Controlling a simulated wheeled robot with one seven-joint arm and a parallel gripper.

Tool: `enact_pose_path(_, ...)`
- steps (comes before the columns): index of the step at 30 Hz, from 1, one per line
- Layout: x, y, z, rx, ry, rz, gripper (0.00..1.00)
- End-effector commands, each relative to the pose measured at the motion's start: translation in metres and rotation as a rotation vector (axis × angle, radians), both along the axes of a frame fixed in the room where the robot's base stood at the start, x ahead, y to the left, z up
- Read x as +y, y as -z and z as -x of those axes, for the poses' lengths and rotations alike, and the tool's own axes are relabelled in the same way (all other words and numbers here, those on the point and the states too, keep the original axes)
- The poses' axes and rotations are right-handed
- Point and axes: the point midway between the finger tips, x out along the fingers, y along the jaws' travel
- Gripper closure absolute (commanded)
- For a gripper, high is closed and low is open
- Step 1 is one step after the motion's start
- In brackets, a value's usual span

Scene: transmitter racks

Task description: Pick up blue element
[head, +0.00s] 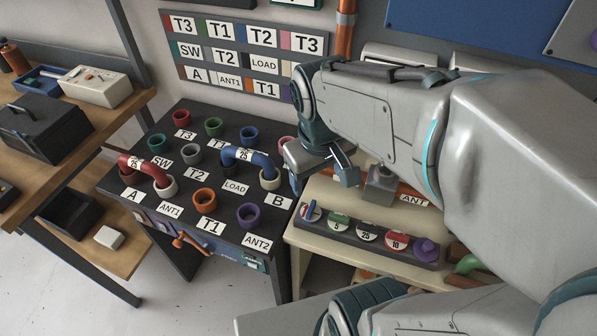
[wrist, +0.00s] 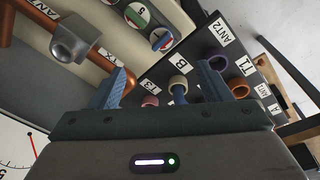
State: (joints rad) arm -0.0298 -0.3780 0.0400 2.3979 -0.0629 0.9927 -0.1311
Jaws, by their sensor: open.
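The blue element (head: 262,160) is a curved blue link with a white "25" band. It bridges two sockets on the black panel, and its right end sits in the cream socket by label B. In the wrist view, part of the blue element (wrist: 179,94) shows between my fingers, beyond the gripper body, with most of it hidden. My gripper (head: 322,180) is open and empty, just right of the blue element in the head view. It also shows in the wrist view (wrist: 163,84), fingers wide apart. I cannot tell the exact gap to the element.
A red link (head: 145,171) stands at the left of the black panel (head: 228,225), among several coloured sockets. A cream bench (head: 300,240) at right holds a strip (head: 370,233) of numbered round pieces. A wooden workbench (head: 140,102) with boxes is at left.

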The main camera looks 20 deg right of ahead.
Motion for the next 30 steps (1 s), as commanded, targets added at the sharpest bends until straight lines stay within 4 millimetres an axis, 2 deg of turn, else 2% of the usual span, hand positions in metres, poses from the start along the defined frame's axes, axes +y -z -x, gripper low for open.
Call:
enact_pose_path(9, 0.022, 0.018, -0.054, 0.288, -0.407, 0.148, 0.29)
enact_pose_path(15, 0.034, 0.032, -0.078, 0.422, -0.593, 0.195, 0.29)
enact_pose_path(23, 0.038, 0.046, -0.087, 0.485, -0.680, 0.213, 0.29)
enact_pose_path(30, 0.024, 0.087, -0.076, 0.488, -0.682, 0.213, 0.29)
